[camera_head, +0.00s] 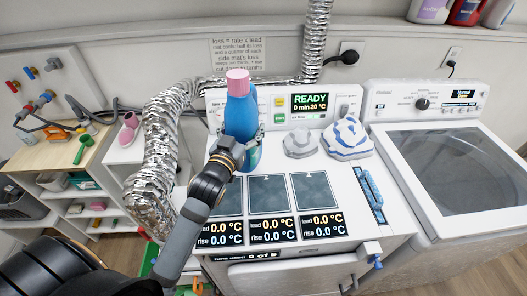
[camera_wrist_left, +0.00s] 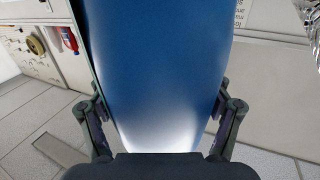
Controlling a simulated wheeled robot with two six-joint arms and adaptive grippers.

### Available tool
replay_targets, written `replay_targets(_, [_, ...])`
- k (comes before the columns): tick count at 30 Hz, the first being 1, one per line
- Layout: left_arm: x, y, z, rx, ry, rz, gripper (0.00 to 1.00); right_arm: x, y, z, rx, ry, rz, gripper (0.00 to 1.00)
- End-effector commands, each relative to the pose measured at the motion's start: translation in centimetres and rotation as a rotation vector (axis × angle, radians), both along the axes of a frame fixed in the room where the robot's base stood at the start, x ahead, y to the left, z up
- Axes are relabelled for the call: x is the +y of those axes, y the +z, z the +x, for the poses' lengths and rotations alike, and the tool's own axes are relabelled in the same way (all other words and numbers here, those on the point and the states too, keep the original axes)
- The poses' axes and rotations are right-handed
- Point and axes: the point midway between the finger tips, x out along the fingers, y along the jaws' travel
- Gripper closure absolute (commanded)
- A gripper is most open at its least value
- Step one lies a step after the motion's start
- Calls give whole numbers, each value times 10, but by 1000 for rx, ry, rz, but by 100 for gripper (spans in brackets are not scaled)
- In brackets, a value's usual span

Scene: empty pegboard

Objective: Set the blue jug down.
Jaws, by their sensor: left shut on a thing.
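The blue jug (camera_head: 240,112) has a pink cap and stands about upright over the back left of the white machine top (camera_head: 333,190). My left gripper (camera_head: 238,141) is shut on its lower body. In the left wrist view the jug's blue side (camera_wrist_left: 160,70) fills the space between the two fingers (camera_wrist_left: 162,118). My arm and gripper hide part of the jug's base, so I cannot tell whether it touches the top. Three dark square pads (camera_head: 269,194) lie in front of the jug, the left one partly behind my arm. My right gripper is not in view.
A grey lump (camera_head: 300,142) and a blue-and-white striped cloth pile (camera_head: 347,138) lie right of the jug. A foil duct (camera_head: 158,150) rises at the left. A display panel (camera_head: 310,102) stands behind. The middle and right pads look bare.

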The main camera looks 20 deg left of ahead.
Motion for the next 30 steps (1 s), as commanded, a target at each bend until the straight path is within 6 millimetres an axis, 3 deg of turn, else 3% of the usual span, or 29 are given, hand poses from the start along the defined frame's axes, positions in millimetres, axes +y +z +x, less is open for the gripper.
replay_targets(1, [0, 3, 14, -6, 1, -4, 85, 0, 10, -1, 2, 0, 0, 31])
replay_targets(6, [0, -20, 57, -4, 0, -1, 85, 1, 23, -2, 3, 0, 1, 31])
replay_targets(12, [1, -59, 86, -6, -2, 1, 85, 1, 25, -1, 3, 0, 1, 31])
replay_targets(21, [1, -74, 98, -8, -1, 1, 85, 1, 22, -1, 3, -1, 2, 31])
replay_targets(27, [1, -106, 101, -5, -2, 1, 85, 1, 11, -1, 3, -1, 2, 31])
replay_targets(30, [1, -110, 101, -7, -2, 1, 85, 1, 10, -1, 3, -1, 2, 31])
